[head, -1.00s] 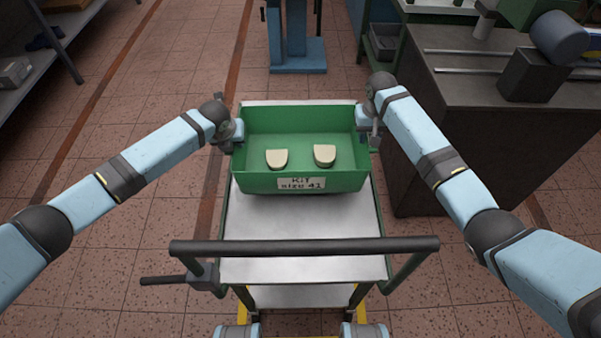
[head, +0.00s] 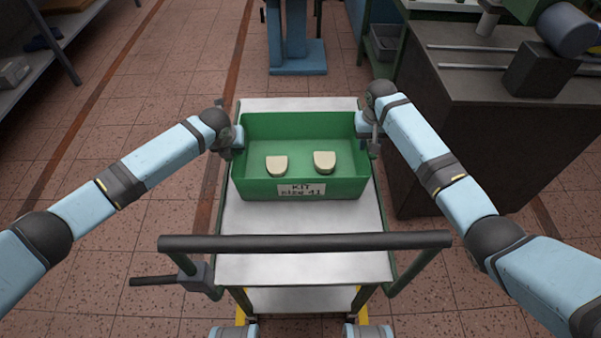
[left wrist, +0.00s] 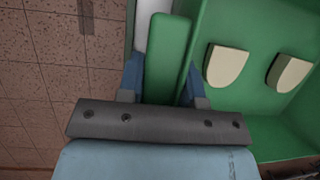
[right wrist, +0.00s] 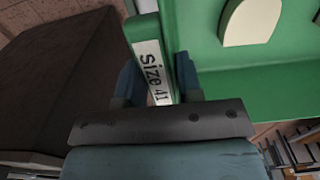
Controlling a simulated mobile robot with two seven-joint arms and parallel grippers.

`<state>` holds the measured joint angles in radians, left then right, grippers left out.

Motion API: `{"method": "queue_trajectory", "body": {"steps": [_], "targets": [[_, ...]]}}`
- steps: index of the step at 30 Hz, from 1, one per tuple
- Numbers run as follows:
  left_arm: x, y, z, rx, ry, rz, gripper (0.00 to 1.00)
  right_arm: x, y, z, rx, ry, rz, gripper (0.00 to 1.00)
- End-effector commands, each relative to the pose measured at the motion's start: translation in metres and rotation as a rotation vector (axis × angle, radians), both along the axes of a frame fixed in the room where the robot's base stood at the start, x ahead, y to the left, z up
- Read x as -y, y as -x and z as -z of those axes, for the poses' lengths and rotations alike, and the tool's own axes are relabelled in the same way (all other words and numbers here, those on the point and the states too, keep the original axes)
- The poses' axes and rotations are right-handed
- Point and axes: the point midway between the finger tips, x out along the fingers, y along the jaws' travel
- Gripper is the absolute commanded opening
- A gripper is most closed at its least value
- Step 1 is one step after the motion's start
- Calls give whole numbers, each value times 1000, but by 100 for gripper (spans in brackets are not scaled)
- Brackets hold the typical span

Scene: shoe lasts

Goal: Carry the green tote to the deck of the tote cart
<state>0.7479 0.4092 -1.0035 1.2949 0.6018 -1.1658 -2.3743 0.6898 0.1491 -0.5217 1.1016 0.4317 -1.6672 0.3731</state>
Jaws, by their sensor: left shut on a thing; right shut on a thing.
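The green tote (head: 300,187) is over the white deck (head: 300,225) of the tote cart, level, with its label facing me. I cannot tell whether its bottom touches the deck. Two pale blocks (head: 324,162) lie inside it. My left gripper (head: 236,142) is shut on the tote's left end; in the left wrist view its fingers (left wrist: 162,82) straddle the green end wall.
The cart's dark handle bar (head: 305,243) crosses between me and the tote. A dark workbench (head: 480,130) stands close on the right, near my right arm. A blue stand (head: 297,55) is behind the cart. The floor on the left is open, with a shelf (head: 45,50) beyond.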

Motion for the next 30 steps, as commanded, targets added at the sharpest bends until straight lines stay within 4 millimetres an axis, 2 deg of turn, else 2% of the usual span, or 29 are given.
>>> {"method": "queue_trajectory", "body": {"steps": [1,2,5,13,17,30], "targets": [[0,-1,6,2,1,-1,0,0,0,7,0,1,0,0],[0,0,5,1,1,-1,35,0,0,6,0,1,0,36],[0,0,3,1,0,0,58,0,0,4,-1,1,0,59],[0,0,3,0,0,0,59,0,0,3,0,0,0,59],[0,3,-6,3,1,1,59,0,0,3,0,0,0,59],[-5,36,-86,4,0,2,59,0,0,3,0,0,0,59]]}}
